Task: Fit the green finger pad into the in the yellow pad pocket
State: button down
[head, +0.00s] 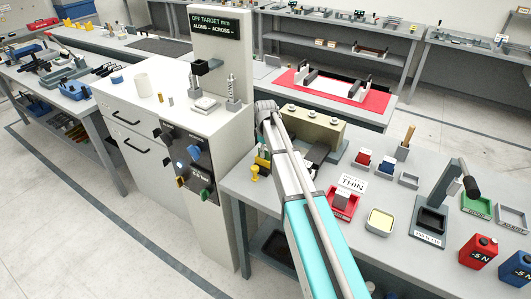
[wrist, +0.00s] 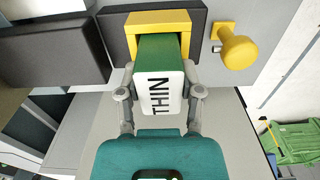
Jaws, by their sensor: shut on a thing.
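In the wrist view the green finger pad (wrist: 161,55) has a white end marked THIN (wrist: 163,92). My gripper (wrist: 160,95) is shut on this white end, one finger on each side. The yellow pad pocket (wrist: 165,18) is a squared frame at the top of the wrist view. The pad's far green end lies between the pocket's side walls, lined up with it. I cannot tell how deep it sits or whether it touches the back. In the head view my arm hides the gripper and the pad.
A yellow knob (wrist: 238,50) stands right of the pocket; it also shows in the head view (head: 255,172). A dark block (wrist: 55,50) lies to the left. The white cabinet (head: 215,130) has a screen reading OFF TARGET mm (head: 217,26). A THIN sign (head: 352,184) stands on the right bench.

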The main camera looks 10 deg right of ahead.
jog(key=shift+f, duration=0.15)
jog(key=shift+c, duration=1.3)
grip_release()
jog(key=shift+r, duration=0.2)
notch_tip(320, 180, up, 12)
jog(key=p, duration=1.2)
jog(key=s+m, duration=0.9)
jog(key=s, duration=1.8)
jog(key=shift+s+d+m, duration=0.3)
jog(key=shift+s+d, duration=0.05)
jog(key=shift+f, duration=0.1)
